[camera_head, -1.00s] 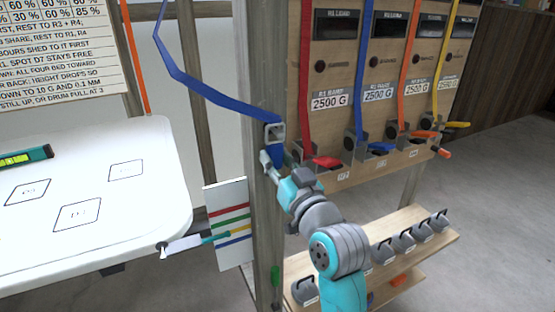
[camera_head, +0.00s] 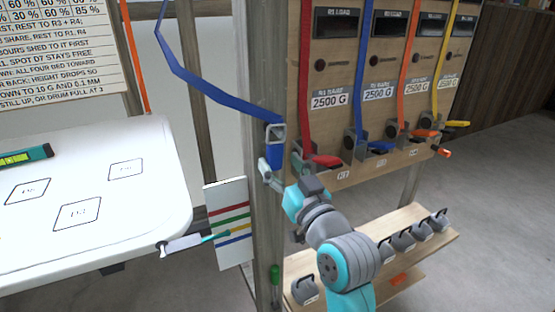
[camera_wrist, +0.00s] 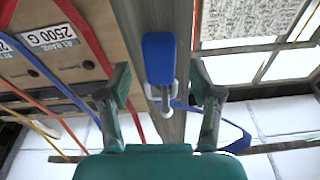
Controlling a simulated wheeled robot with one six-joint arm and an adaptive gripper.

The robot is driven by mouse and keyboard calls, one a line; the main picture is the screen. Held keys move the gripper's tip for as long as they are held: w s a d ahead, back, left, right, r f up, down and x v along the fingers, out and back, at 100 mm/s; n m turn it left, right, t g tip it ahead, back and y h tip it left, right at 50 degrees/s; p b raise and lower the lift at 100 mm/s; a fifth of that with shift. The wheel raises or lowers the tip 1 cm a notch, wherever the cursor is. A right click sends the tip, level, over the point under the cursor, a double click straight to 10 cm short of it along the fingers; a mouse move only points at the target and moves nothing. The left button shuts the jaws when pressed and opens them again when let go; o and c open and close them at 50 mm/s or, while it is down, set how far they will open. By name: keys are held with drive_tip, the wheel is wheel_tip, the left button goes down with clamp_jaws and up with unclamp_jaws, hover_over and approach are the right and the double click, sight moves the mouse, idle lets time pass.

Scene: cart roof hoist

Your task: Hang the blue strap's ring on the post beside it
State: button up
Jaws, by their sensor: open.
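The blue strap (camera_head: 205,88) comes down from the upper left and ends at the wooden post (camera_head: 255,215). Its grey ring (camera_head: 276,131) is at the post's face, with a blue tab (camera_head: 276,155) hanging below it. Whether the ring is around a peg or only against it cannot be told. My gripper (camera_head: 280,163) is open just below the ring, its fingers apart on either side of the tab. In the wrist view the blue tab (camera_wrist: 159,58) lies between the spread fingertips, apart from both. Pale metal prongs (camera_wrist: 161,92) show at the tab's end.
A panel (camera_head: 330,85) with red, blue, orange and yellow straps and levers stands right of the post. A shelf (camera_head: 440,238) with several grey weights is below. A white table (camera_head: 95,215) is at left, with a colour-striped card (camera_head: 230,222) between it and the post.

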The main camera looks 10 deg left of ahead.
drive_tip(key=v, duration=0.9)
drive_tip(key=s+d+f+m+h, duration=0.2)
drive_tip(key=s+d+f, duration=0.2)
drive_tip(key=f, duration=0.4)
drive_tip(key=s+d+f+m+h, duration=0.1)
drive_tip(key=s+d+f+h, duration=0.2)
drive_tip(key=s+d+f, duration=0.35)
drive_tip(key=s+d+f+m+h, duration=0.2)
drive_tip(key=d+f, duration=0.1)
drive_tip(key=f, duration=0.6)
drive_tip(key=s+d+f+g+h, duration=0.1)
drive_tip(key=s+d+f+h, duration=0.1)
drive_tip(key=s, duration=1.2)
drive_tip(key=s+d+f+h, duration=0.2)
drive_tip(key=s+d+f, duration=0.2)
drive_tip(key=s, duration=1)
drive_tip(key=shift+s+d+f+m+g, duration=0.2)
drive_tip(key=shift+d+f+m+g, duration=0.1)
drive_tip(key=shift+d+m+g, duration=0.15)
